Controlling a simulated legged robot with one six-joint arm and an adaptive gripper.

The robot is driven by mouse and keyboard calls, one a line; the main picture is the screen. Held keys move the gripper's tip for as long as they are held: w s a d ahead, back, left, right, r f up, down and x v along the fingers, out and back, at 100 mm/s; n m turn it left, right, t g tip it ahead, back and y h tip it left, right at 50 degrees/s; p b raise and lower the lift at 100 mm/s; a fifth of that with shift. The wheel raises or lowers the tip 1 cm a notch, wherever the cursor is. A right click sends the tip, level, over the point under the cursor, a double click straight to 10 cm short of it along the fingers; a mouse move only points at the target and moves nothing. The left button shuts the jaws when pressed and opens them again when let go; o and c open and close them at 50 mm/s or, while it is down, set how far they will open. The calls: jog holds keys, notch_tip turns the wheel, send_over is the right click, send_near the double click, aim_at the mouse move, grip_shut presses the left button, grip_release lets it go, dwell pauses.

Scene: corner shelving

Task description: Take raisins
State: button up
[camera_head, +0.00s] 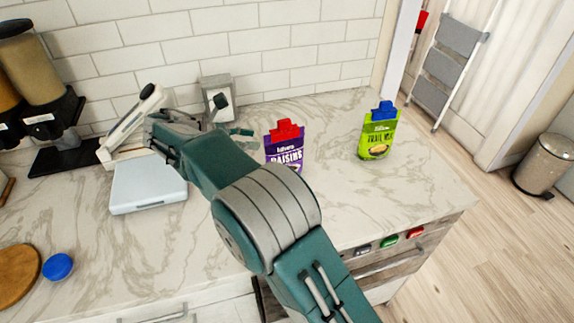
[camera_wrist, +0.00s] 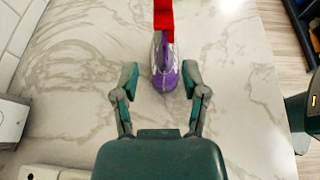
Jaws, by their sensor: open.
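The purple raisins bag (camera_head: 285,152) with a red clip (camera_head: 285,130) on top stands upright on the marble counter in the head view. In the wrist view the raisins bag (camera_wrist: 165,75) is seen from above, its red clip (camera_wrist: 163,18) pointing to the top edge. My gripper (camera_wrist: 160,82) is open, with one finger on each side of the bag's near end; I cannot tell whether they touch it. In the head view my gripper (camera_head: 242,132) is at the left of the bag, its fingers partly hidden.
A green trail mix bag (camera_head: 377,137) with a blue clip stands to the right on the counter (camera_head: 400,190). A white scale (camera_head: 148,184), a grey box (camera_head: 217,92) and dispensers (camera_head: 35,70) are at the left. A blue lid (camera_head: 57,267) lies at front left.

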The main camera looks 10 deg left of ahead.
aim_at(280, 142)
jog(key=x, duration=0.7)
jog(key=shift+s+d, duration=0.2)
jog(key=shift+s, duration=0.05)
jog(key=shift+w+d+f, duration=0.25)
jog(key=shift+w+f, duration=0.05)
jog(key=shift+a, duration=0.15)
jog(key=shift+c, duration=1.3)
grip_shut()
